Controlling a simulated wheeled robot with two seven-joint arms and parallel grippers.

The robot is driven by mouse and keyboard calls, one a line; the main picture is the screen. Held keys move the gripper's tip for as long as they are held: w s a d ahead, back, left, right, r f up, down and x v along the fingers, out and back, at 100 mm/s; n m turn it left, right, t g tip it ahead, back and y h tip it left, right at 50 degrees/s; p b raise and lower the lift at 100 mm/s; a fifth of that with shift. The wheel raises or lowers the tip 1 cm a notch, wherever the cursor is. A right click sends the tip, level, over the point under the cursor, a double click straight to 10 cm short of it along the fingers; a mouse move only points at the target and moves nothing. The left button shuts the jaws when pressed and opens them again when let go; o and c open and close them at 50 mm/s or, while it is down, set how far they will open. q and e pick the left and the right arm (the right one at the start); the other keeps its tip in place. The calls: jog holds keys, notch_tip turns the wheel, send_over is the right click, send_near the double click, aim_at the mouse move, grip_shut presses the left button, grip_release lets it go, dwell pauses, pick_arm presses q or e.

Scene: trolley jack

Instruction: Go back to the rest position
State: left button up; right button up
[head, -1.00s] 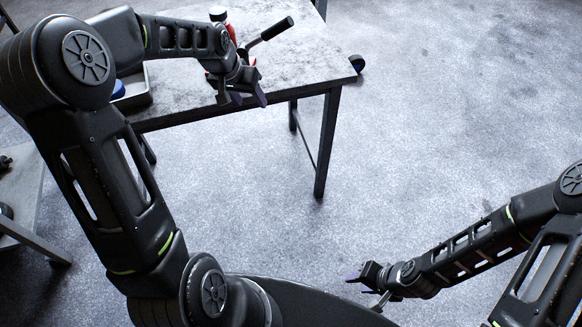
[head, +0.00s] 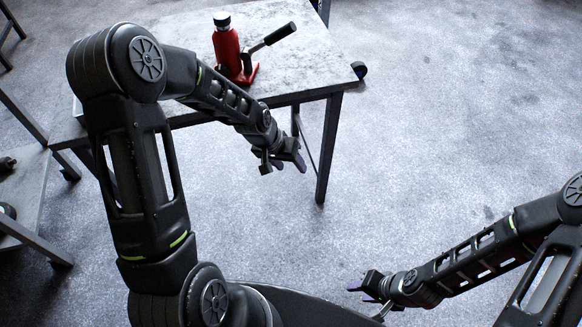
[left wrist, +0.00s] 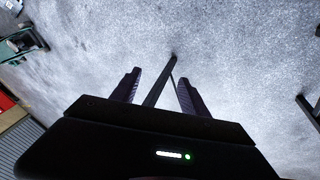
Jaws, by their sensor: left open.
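My left gripper (head: 283,165) hangs over the floor just in front of the table's near edge, pointing down to the right. Its two fingers are apart with nothing between them. In the left wrist view the open fingers (left wrist: 157,88) show against the floor, with a dark table leg behind them. My right gripper (head: 366,288) is low at the right, its dark purple fingertips pointing left. The fingers look apart, with nothing seen between them. A red jack (head: 229,52) with a black cap and a black handle (head: 280,34) stands upright on the table, apart from both grippers.
A lower shelf or table (head: 28,180) with dark items is at the far left. The floor (head: 440,130) at centre and right is clear.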

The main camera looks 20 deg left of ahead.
pick_arm(q)
jog(key=shift+s+d+f, duration=0.25)
jog(key=shift+d+f, duration=0.05)
jog(key=shift+w, duration=0.1)
dwell(0.3)
jog(key=s+d+f, duration=0.4)
jog(key=s, duration=0.3)
jog(key=s+d+f+g+h, duration=0.1)
jog(key=s+d+f, duration=0.3)
jog(key=s, duration=0.3)
jog(key=s+d+f+g, duration=0.1)
jog(key=s+d+f, duration=0.3)
jog(key=s, duration=0.4)
jog(key=shift+d+n, duration=0.4)
jog(key=shift+d, duration=0.45)
